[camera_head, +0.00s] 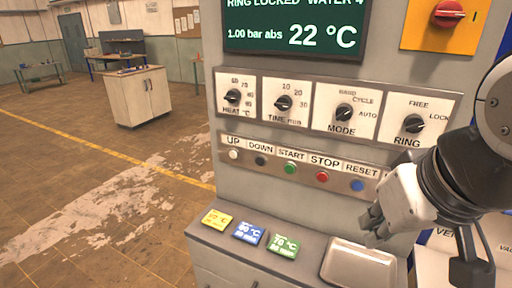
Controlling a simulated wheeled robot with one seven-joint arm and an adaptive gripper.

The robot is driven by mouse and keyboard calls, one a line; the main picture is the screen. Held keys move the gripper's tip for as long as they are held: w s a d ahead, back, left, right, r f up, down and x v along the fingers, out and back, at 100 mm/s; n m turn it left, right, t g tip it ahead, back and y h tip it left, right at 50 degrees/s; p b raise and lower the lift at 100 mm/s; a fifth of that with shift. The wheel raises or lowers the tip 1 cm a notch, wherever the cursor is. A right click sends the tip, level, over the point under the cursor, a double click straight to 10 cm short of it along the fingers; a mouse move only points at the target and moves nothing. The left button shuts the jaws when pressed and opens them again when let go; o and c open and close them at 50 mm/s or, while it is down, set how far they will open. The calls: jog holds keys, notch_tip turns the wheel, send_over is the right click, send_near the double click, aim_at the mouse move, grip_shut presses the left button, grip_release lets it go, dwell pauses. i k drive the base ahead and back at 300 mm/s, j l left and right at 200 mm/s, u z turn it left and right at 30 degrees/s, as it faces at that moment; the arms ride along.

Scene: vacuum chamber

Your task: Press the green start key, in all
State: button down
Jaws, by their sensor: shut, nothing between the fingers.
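The green start key (290,168) is a small round button in the key row on the grey panel, under the label START. To its left are the white up key (233,154) and the black down key (260,161). To its right are the red stop key (322,177) and the blue reset key (357,185). My gripper (372,228) is shut and empty, to the right of and below the start key in the picture, above the metal tray. It appears apart from the keys.
Above the keys are several knobs, including the mode knob (345,113), and a display (295,28) reading 22 °C. A red switch (447,13) is at upper right. The ledge below holds yellow (216,219), blue (248,233) and green (283,246) cards and a metal tray (357,266).

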aim_at(290, 169)
jog(key=k+u, duration=0.5)
jog(key=u, duration=0.2)
